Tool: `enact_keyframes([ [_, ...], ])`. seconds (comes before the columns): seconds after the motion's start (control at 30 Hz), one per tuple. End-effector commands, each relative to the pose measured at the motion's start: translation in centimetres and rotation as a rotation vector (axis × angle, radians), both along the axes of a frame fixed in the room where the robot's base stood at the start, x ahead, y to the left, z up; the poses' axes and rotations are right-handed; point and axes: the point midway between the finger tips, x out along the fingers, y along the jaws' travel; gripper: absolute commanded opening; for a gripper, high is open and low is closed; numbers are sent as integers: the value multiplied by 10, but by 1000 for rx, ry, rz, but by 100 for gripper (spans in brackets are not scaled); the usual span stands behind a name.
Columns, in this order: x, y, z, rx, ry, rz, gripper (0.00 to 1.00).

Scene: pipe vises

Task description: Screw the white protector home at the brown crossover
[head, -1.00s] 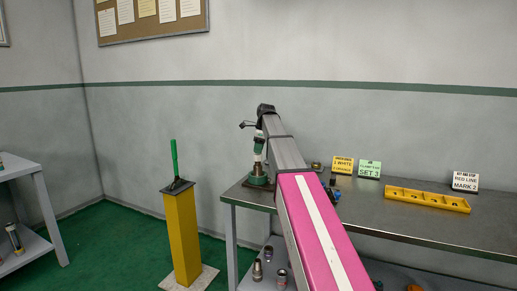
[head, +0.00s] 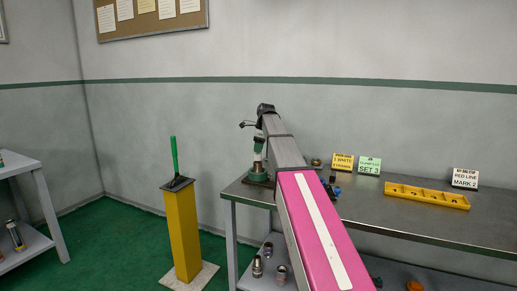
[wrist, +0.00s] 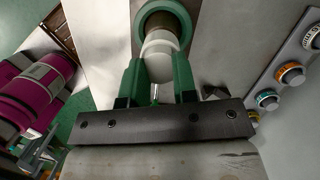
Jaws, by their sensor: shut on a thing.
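My gripper (wrist: 158,82) has green fingers shut on the white protector (wrist: 160,46), a short pale cylinder. The protector is lined up with a dark brown opening, likely the brown crossover (wrist: 163,19), inside a green ring of the vise (wrist: 141,20). I cannot tell how far the protector is threaded on. In the head view my gripper (head: 258,147) points down above the green vise (head: 258,174) at the bench's left end, with the white protector (head: 258,157) just below the fingers. The crossover is hidden there.
The bench (head: 400,215) carries a yellow holed rack (head: 427,196), a yellow sign (head: 343,162), a green sign (head: 369,166) and a white sign (head: 465,178). Coloured caps show right of the gripper (wrist: 290,73). A yellow post (head: 183,235) stands left; green floor lies between.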

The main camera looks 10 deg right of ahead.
Motion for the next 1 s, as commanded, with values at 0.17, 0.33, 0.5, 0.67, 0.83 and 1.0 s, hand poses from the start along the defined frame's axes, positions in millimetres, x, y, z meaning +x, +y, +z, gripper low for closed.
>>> enact_keyframes([
  [0.17, 0, 0, 0, 0, 0, 0, 4],
  [0.33, 0, 0, -1, 0, 0, 0, 4],
  [0.5, 0, 0, -3, 0, 0, 0, 4],
  [0.67, 0, 0, -6, 0, 0, 0, 4],
  [0.83, 0, 0, -9, 0, 0, 0, 4],
  [1.0, 0, 0, -10, 0, 0, 0, 46],
])
